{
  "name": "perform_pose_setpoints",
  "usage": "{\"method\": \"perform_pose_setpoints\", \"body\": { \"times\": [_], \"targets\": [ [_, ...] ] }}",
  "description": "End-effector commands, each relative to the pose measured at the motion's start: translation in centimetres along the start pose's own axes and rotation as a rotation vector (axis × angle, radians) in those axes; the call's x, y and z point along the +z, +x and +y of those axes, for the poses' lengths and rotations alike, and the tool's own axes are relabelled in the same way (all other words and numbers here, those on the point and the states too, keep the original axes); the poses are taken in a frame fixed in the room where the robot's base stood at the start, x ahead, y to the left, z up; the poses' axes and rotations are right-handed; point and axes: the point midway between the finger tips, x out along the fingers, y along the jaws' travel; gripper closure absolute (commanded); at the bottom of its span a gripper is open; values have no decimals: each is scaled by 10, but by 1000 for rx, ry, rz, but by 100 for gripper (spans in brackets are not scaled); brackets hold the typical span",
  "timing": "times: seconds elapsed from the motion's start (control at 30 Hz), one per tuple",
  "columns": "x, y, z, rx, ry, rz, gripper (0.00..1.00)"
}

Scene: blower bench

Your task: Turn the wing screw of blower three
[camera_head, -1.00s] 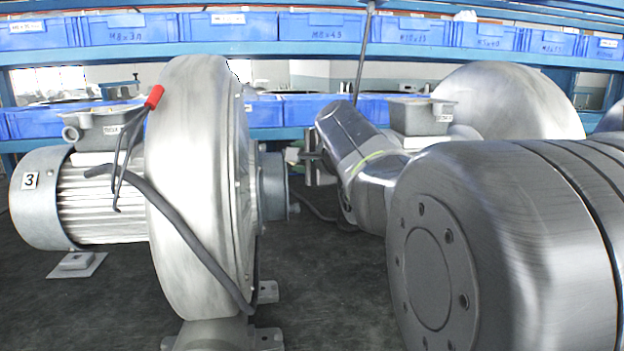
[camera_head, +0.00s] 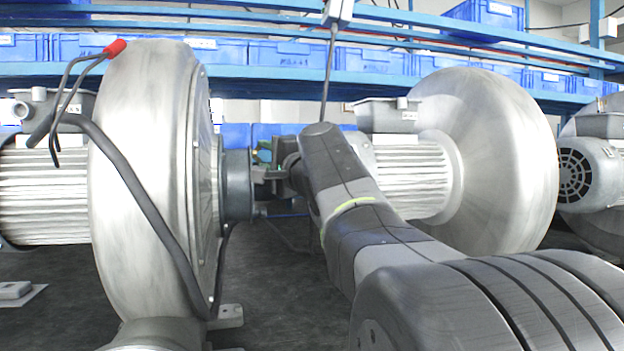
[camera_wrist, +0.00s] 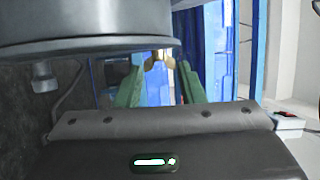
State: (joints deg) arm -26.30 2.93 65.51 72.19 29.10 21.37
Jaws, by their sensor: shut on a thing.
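Blower three (camera_head: 150,170) stands at the left in the head view, a round silver housing with a ribbed motor cut off by the frame edge. A dark grey collar (camera_head: 238,185) sticks out of its right side; a large grey round part fills the top of the wrist view (camera_wrist: 90,25). The small brass wing screw (camera_wrist: 157,58) sits at the rim of that part. My gripper (camera_wrist: 159,70) has its green fingers around the wing screw, shut on it. In the head view my gripper (camera_head: 262,160) is beside the collar, and the wing screw is too small to make out.
A dark cable (camera_head: 130,180) and a red-tipped hook (camera_head: 114,48) hang over blower three. A second blower (camera_head: 490,160) stands behind my arm, with another motor (camera_head: 590,180) at the far right. Blue bins (camera_head: 285,65) line the shelf behind. Dark bench shows between the blowers.

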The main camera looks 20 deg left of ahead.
Motion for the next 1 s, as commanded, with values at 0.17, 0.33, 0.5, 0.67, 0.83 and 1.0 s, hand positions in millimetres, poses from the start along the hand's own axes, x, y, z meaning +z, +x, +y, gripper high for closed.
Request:
{"method": "perform_pose_setpoints", "body": {
  "times": [0.17, 0.33, 0.5, 0.67, 0.83, 1.0],
  "targets": [
    [0, -1, 11, -76, -31, 0, 87],
    [-1, -1, 11, -161, -64, 2, 87],
    [-2, 1, 13, -249, -101, 1, 87],
    [-2, 2, 14, -334, -135, 1, 87],
    [-2, 3, 16, -421, -172, 0, 87],
    [-2, 4, 18, -500, -206, 0, 87]
  ]
}}
